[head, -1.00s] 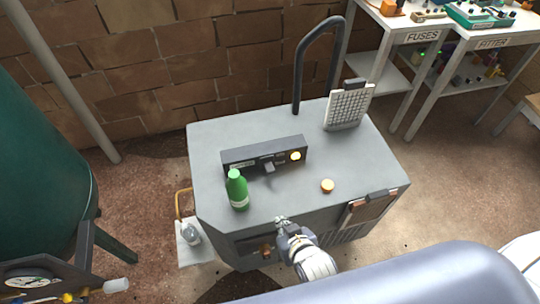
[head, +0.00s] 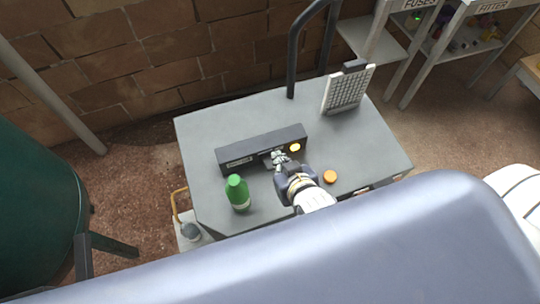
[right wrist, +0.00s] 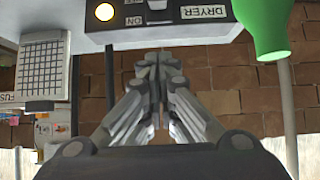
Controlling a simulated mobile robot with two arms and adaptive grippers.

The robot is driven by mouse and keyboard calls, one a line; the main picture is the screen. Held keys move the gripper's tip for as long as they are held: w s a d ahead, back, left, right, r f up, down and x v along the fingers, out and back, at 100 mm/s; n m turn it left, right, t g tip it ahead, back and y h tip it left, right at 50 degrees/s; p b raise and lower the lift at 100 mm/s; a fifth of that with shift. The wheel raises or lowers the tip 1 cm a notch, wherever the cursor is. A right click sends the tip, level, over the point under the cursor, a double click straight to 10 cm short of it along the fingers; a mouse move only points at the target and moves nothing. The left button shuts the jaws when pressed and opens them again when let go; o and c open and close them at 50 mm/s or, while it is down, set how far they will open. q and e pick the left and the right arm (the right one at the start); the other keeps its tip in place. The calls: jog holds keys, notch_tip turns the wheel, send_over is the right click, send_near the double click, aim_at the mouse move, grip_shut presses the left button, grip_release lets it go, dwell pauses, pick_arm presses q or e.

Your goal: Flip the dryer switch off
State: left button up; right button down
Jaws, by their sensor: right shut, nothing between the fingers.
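The dryer control panel (head: 237,157) is a dark box on top of a grey cabinet. Its lamp (head: 295,147) glows orange at the right end. In the right wrist view, turned upside down, the panel carries a DRYER label (right wrist: 202,12), an ON marking (right wrist: 133,21) and a lit lamp (right wrist: 104,12). The grey switch (right wrist: 158,12) shows at the top edge there, partly cut off. My right gripper (head: 278,157) is shut and empty at the panel's front, by the switch. Whether it touches the switch is unclear. My left gripper is out of view.
A white gridded panel (head: 348,92) stands at the back right of the grey cabinet top (head: 205,125). A dark bent pipe (head: 293,60) rises behind.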

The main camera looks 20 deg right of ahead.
send_over(271, 166)
notch_tip(271, 166, down, 5)
jog(key=shift+r+p, duration=0.15)
jog(key=shift+p, duration=0.25)
jog(key=x, duration=0.2)
jog(key=shift+w, duration=0.2)
jog(key=f, duration=0.1)
jog(key=s+f, duration=0.1)
jog(key=f, duration=0.1)
jog(key=shift+s+d+p, duration=0.1)
jog(key=shift+p, duration=0.2)
jog(key=shift+s+f, duration=0.35)
jog(key=shift+f, duration=0.05)
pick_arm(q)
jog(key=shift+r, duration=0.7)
pick_arm(e)
jog(key=shift+f, duration=0.15)
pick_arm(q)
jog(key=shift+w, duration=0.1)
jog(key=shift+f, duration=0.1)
pick_arm(e)
jog(key=shift+f, duration=0.1)
